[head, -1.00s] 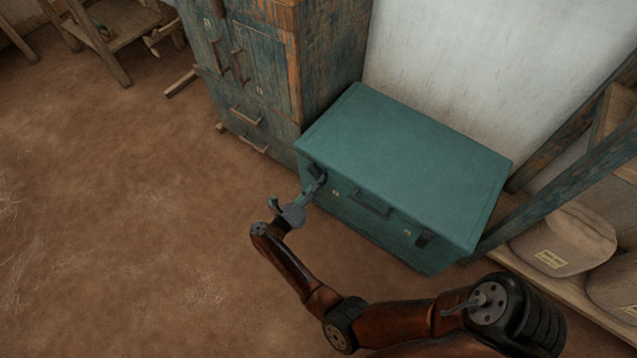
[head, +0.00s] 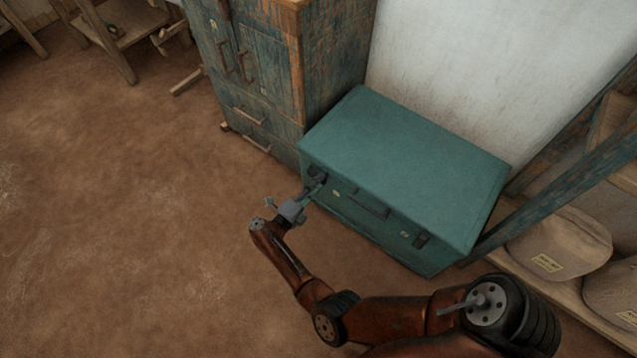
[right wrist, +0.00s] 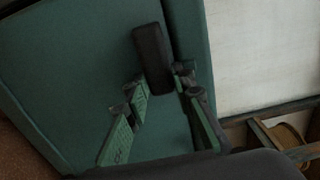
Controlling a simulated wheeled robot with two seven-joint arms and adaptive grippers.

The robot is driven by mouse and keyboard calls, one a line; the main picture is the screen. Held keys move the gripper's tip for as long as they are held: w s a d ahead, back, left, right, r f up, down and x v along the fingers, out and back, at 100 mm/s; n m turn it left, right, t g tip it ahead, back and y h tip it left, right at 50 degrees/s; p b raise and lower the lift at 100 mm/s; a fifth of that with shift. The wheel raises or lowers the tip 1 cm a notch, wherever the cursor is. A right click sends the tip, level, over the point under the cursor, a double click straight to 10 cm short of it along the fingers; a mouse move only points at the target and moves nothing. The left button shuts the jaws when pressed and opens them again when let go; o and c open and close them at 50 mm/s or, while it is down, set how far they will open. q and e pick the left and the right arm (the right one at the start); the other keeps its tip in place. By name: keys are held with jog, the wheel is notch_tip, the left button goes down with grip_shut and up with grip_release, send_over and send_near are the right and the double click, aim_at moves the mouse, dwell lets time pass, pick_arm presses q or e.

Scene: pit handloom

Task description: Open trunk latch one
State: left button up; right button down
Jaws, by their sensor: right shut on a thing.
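The teal trunk (head: 400,165) stands shut on the floor, its lid down. A dark latch (head: 316,174) is at the left end of its front face. My right gripper (head: 318,187) reaches this latch from the front. In the right wrist view the latch (right wrist: 152,60) is a dark upright block, and the fingers (right wrist: 160,85) are on either side of its lower end. The gripper is shut on it, though the exact contact is partly hidden. A second dark latch (head: 421,241) is at the right end of the front. My left gripper is out of view.
A worn blue wooden cabinet (head: 270,80) stands close to the trunk's left. A wooden rack (head: 560,190) with sacks (head: 560,243) is at the right. A pale wall is behind. The dirt floor (head: 130,240) at left is clear.

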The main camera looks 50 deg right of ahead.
dwell(0.4)
jog(key=c, duration=1.6)
grip_release()
jog(key=a, duration=0.8)
jog(key=s+a, duration=0.1)
jog(key=a, duration=0.3)
